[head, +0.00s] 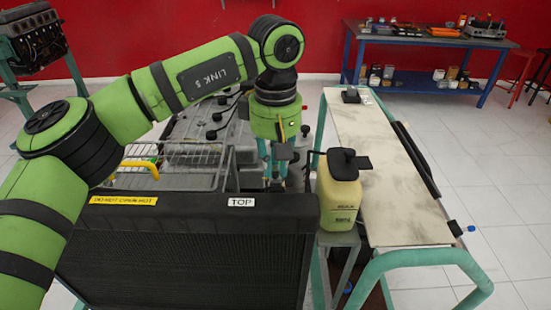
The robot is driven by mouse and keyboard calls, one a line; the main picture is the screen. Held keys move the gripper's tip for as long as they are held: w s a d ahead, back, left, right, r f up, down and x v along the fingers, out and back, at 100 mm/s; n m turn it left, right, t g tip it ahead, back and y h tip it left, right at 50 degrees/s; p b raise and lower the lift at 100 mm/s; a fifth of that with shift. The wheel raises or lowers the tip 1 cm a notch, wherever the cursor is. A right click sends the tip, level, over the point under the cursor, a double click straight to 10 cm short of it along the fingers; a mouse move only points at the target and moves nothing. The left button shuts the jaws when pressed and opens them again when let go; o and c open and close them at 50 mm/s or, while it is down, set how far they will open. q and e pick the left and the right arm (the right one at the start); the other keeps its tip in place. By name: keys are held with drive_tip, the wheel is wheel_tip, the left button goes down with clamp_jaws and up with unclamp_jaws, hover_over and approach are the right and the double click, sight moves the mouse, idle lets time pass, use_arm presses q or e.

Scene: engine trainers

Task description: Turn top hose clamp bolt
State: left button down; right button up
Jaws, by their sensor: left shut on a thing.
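The view is too small to tell whether this is the top hose clamp bolt. The hose and clamp are not clearly visible; the radiator's upper edge and my gripper cover that area. My right gripper is not in view.
A yellowish bottle (339,195) with a black cap stands close right of my gripper. A wire basket (172,165) lies on the engine at left. A long trolley top (385,165) at right is mostly clear. A workbench (430,40) stands at the back.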

sight(275, 167)
use_arm(q)
drive_tip(key=m, duration=0.6)
drive_tip(key=shift+m, duration=0.3)
drive_tip(key=shift+p, duration=0.3)
drive_tip(key=c, duration=1.2)
unclamp_jaws()
wheel_tip(275, 167, up, 12)
